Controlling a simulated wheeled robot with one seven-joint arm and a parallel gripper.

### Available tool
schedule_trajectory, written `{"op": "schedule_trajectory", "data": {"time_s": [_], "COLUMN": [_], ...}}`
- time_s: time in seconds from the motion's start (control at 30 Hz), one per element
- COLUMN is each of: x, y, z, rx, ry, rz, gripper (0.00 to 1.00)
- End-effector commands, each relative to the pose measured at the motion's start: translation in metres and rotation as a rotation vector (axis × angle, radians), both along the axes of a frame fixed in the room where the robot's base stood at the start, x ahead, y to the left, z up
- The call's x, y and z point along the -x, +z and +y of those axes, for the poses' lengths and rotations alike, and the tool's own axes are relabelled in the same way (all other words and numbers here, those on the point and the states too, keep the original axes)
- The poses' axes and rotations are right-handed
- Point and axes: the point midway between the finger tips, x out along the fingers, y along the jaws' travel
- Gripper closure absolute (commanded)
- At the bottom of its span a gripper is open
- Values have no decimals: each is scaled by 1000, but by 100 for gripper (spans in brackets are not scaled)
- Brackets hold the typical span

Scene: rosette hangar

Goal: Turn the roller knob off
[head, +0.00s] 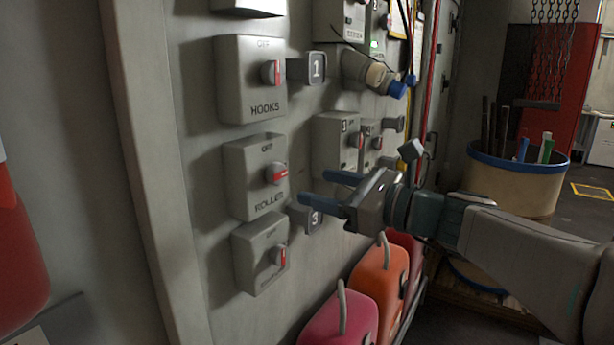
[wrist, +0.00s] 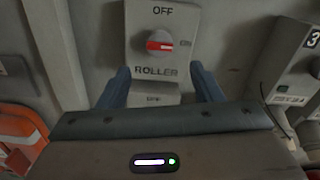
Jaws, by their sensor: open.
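The roller knob (head: 276,174) is a round grey knob with a red bar, on a grey box marked OFF and ROLLER (head: 240,185) on the wall. In the head view its bar lies roughly level. In the wrist view the red bar of the knob (wrist: 159,46) also lies crosswise, with OFF above it. My gripper (head: 314,187) is open and empty, to the right of the roller box, with its blue fingers pointing at it. In the wrist view the two fingertips (wrist: 160,74) stand either side of the box's lower part, apart from the knob.
The HOOKS box (head: 248,95) is above and another knob box (head: 258,262) is directly below. Number plates 1 (head: 316,68) and 3 (head: 314,219) stick out nearby. Orange (head: 378,282) and pink (head: 338,322) containers stand below my gripper. More switch boxes (head: 336,142) lie behind it.

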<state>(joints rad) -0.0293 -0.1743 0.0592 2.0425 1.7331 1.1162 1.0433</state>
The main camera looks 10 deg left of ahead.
Motion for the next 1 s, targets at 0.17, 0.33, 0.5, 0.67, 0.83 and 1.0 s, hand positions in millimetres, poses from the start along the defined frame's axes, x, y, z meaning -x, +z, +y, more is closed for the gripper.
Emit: {"op": "schedule_trajectory", "data": {"time_s": [0.17,0.33,0.5,0.67,0.83,1.0], "x": [-15,-25,-30,-31,-31,-31], "y": [1,1,0,0,0,0], "z": [37,61,73,76,75,75], "rx": [0,0,1,1,2,2], "ry": [4,2,1,1,1,1], "rz": [2,0,-2,-2,-1,-1], "gripper": [41,41,41,41,44,86]}}
